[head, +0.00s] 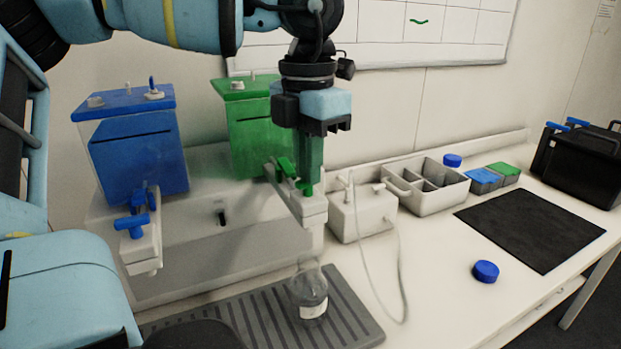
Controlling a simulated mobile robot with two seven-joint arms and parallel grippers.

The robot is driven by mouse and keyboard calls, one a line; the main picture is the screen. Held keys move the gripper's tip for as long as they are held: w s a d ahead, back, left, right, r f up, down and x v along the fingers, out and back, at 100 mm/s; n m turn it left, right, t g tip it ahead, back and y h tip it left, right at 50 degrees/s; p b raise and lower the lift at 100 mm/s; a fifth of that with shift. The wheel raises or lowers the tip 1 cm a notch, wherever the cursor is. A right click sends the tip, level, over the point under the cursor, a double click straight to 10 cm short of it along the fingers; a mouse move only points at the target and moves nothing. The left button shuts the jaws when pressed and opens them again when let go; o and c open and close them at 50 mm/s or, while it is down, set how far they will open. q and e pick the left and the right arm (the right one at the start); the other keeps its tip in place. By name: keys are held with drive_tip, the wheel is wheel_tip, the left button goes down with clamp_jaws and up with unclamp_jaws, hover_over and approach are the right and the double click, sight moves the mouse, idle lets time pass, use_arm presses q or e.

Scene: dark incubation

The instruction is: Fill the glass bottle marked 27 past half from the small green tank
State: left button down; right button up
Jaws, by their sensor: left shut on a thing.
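The small green tank (250,135) stands at the back, with a white-bodied tap (312,206) at its front. My left gripper (322,128) reaches down from above in front of the tank's right part. It is shut, apparently on the tap's green handle (306,187); the exact contact is hard to see. The glass bottle (308,288) stands upright on the ribbed grey tray (255,318), below the green tap. It has a white label, whose number is too small to read. I cannot tell the liquid level in it. My right gripper is out of view.
A blue tank (138,150) with a blue-handled tap (140,245) stands left. Right of the bottle are a white box (362,215) with a thin tube, a divided grey bin (432,200), a loose blue cap (485,271) and a black mat (530,230). The counter between is clear.

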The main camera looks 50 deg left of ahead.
use_arm(q)
drive_tip(key=n+b, duration=0.1)
drive_tip(key=n, duration=0.4)
drive_tip(key=shift+n, duration=0.3)
drive_tip(key=n+b, duration=0.1)
drive_tip(key=n, duration=0.4)
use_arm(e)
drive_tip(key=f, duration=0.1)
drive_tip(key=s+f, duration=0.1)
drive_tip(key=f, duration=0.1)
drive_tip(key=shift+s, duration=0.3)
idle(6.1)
